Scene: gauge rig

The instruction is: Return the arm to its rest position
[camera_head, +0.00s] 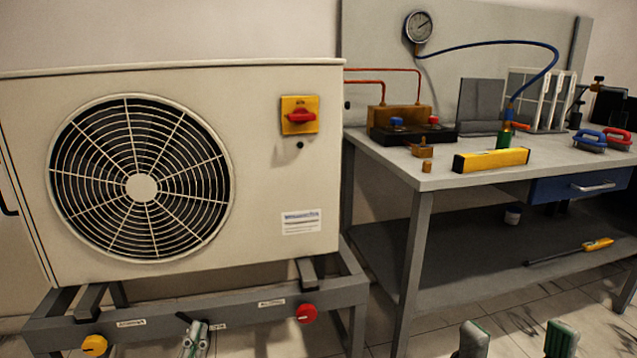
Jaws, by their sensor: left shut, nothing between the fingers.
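My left gripper (195,338) shows at the bottom edge, left of centre, in front of the grey stand (240,304) under the outdoor fan unit (270,190). Its grey fingertips with green edges are close together, shut and empty. My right gripper (518,338) shows at the bottom right as two grey-green fingertips standing well apart, open, with only floor between them. Most of both grippers and both arms are below the frame. Neither gripper appears to hold anything.
A workbench (455,179) on the right carries a yellow level (491,160), a manifold block (410,122) and red and blue handled tools. A gauge (418,27) hangs behind. The stand has a yellow knob (95,345) and a red knob (306,313). Floor before the bench is clear.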

